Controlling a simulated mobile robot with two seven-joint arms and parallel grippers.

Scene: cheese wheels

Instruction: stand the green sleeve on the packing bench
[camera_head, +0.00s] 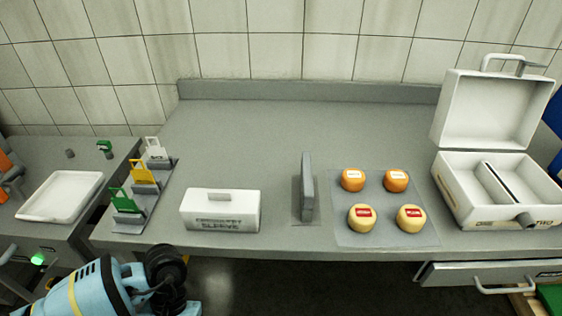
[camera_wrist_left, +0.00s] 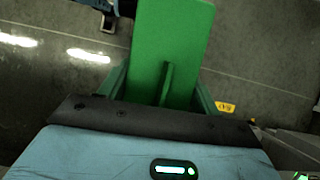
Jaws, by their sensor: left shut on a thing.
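In the left wrist view a broad green piece with a raised rib, which I take to be the green sleeve (camera_wrist_left: 180,35), extends away from my left gripper (camera_wrist_left: 163,92). My left gripper is shut on it; the exact contact at the fingertips is hard to make out. The wrist view shows floor behind the sleeve. In the head view my left arm is at the lower left, in front of the bench, and the held sleeve cannot be made out there. The packing bench (camera_head: 270,130) is grey with a raised back edge. My right gripper is not in view.
A white lettered box (camera_head: 220,212), a rack (camera_head: 150,190) of coloured tags, a grey upright plate (camera_head: 307,185), cheese wheels on a mat (camera_head: 385,225) and an open white case (camera_head: 470,210) stand on the bench. Its back middle is clear. A drawer (camera_head: 470,275) juts out below right.

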